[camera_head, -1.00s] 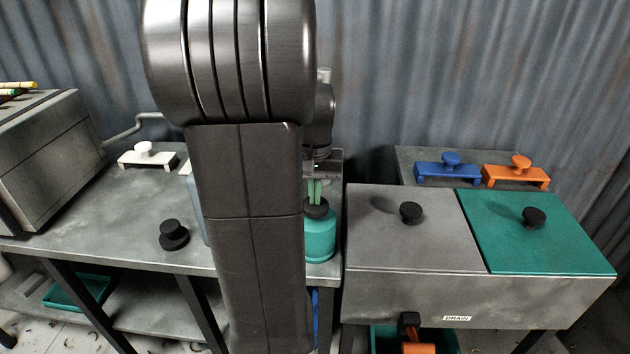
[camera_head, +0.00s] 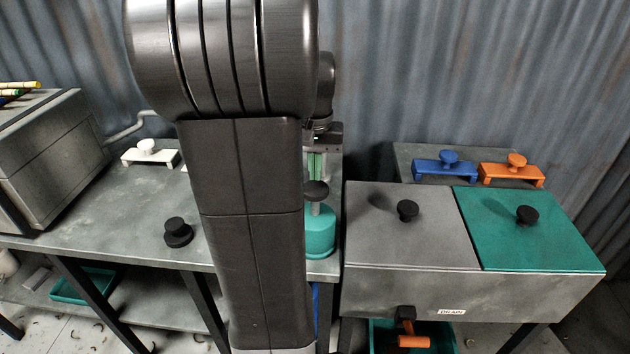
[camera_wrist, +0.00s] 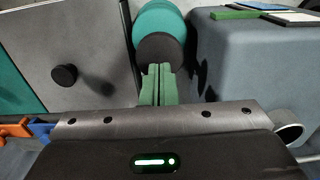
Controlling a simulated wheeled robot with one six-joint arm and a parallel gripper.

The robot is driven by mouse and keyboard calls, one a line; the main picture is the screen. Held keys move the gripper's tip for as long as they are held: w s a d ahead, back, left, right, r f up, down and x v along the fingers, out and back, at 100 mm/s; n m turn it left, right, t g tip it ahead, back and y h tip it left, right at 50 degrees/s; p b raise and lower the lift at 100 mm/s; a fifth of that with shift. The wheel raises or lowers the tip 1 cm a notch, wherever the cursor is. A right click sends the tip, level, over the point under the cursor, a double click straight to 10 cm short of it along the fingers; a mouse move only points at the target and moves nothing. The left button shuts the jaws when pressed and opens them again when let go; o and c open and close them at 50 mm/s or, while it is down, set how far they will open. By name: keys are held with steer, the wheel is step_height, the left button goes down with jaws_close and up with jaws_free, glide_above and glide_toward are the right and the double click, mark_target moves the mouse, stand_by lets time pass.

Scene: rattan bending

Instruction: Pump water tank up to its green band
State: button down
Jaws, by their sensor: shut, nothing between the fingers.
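The teal pump (camera_head: 320,236) stands at the right end of the bench. Its black round knob (camera_head: 316,191) is raised on a pale rod above the body. My gripper (camera_head: 317,178) points down over the knob, its green fingers shut and empty. In the wrist view, the shut fingers (camera_wrist: 158,75) stand in front of the black knob (camera_wrist: 160,50), with the teal body (camera_wrist: 160,17) beyond. I cannot tell whether the fingertips touch the knob. No water level or green band can be made out. A blue-grey box (camera_wrist: 250,70) beside the pump may be the tank; my arm hides that area in the head view.
A grey trough with a grey lid (camera_head: 400,240) and a teal lid (camera_head: 535,240) stands right of the pump. Blue (camera_head: 445,172) and orange (camera_head: 512,174) handled blocks sit behind it. A black knob (camera_head: 178,232) and white block (camera_head: 150,157) are on the bench.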

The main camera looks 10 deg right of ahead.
step_height(320, 180, up, 7)
steer(key=shift+f, duration=0.2)
stand_by(1.4)
steer(key=shift+r+b, duration=2.65)
steer(key=shift+b, duration=0.1)
step_height(320, 180, down, 14)
steer(key=shift+f+b, duration=0.1)
steer(key=shift+b, duration=0.6)
